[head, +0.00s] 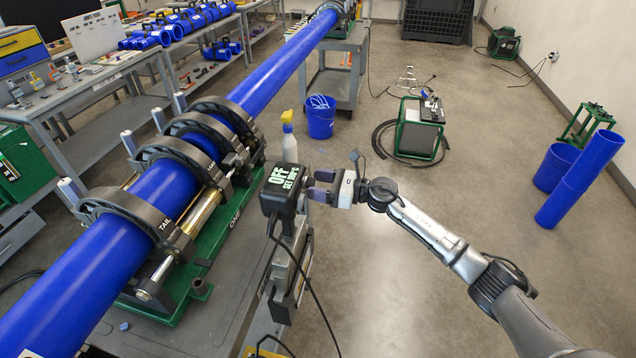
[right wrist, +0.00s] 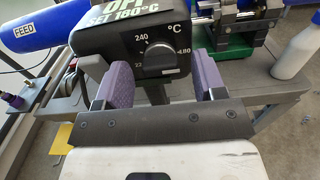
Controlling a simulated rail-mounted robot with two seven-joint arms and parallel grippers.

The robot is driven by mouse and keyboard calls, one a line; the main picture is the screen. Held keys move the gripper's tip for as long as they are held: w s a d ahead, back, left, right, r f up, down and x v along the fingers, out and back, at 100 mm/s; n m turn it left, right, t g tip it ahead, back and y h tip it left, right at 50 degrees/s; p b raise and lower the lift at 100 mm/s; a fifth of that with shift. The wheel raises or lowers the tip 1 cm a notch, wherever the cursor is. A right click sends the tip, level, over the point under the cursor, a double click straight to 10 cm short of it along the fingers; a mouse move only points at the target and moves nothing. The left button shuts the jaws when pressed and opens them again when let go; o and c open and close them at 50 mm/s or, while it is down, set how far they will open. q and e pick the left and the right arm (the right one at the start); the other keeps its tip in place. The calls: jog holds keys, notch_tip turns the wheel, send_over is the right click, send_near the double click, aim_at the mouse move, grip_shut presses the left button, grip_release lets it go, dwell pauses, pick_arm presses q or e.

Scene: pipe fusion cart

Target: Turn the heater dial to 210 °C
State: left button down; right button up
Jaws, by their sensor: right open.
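The heater's black control box (head: 281,191) stands at the cart's right edge, and its display reads OFF and SET 180°C. In the right wrist view the box (right wrist: 110,50) shows a face with the heater dial (right wrist: 158,59), a round dark knob, with 240 printed at upper left and °C at upper right. My right gripper (head: 320,186) is open at the box's right side. In the wrist view its purple-padded fingers (right wrist: 162,78) stand left and right of the dial, apart from it. The exact pointer position is too small to tell. My left gripper is not in view.
A long blue pipe (head: 83,271) lies clamped in the green fusion machine (head: 225,228) left of the box. A black cable hangs below the box.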

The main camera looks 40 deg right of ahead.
jog(key=shift+w, duration=0.1)
jog(key=shift+c, duration=0.5)
jog(key=c, duration=0.8)
